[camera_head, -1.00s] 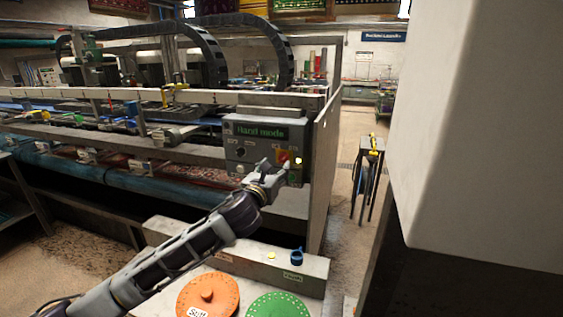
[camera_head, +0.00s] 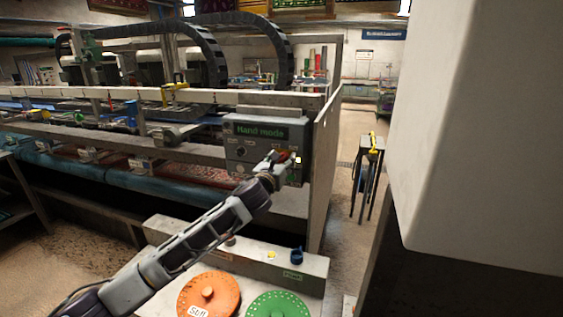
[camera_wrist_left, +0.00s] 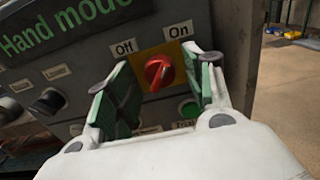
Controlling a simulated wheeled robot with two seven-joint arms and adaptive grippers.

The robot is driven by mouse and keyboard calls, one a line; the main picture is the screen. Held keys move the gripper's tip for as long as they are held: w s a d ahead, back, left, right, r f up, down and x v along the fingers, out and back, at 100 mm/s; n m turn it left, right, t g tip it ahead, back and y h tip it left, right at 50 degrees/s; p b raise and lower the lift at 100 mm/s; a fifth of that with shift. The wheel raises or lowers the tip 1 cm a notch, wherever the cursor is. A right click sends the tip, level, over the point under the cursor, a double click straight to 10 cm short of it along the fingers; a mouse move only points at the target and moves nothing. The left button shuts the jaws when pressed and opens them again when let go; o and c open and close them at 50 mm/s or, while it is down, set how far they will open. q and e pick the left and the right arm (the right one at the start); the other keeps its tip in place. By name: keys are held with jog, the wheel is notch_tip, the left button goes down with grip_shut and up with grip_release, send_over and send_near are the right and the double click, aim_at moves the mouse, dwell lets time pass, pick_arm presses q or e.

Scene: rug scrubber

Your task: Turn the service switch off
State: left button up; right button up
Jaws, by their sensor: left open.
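The service switch (camera_wrist_left: 158,72) is a red rotary knob on a yellow plate, between an "Off" label on the left and an "On" label on the right. Its pointer tilts toward the upper right, on the "On" side. It sits on the grey control box (camera_head: 243,153), whose green display reads "Hand mode". My left gripper (camera_head: 283,157) is at the box, open, covering most of the switch in the head view. In the left wrist view its green-padded fingers (camera_wrist_left: 158,88) stand on either side of the knob, apart from it. My right gripper is not in view.
A green button (camera_wrist_left: 189,109) sits below the switch. Black knobs (camera_wrist_left: 48,102) are at the panel's left. An orange disc (camera_head: 208,296) and a green disc (camera_head: 278,305) lie on a bench below. A large white surface (camera_head: 480,130) fills the right side.

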pick_arm(q)
jog(key=c, duration=1)
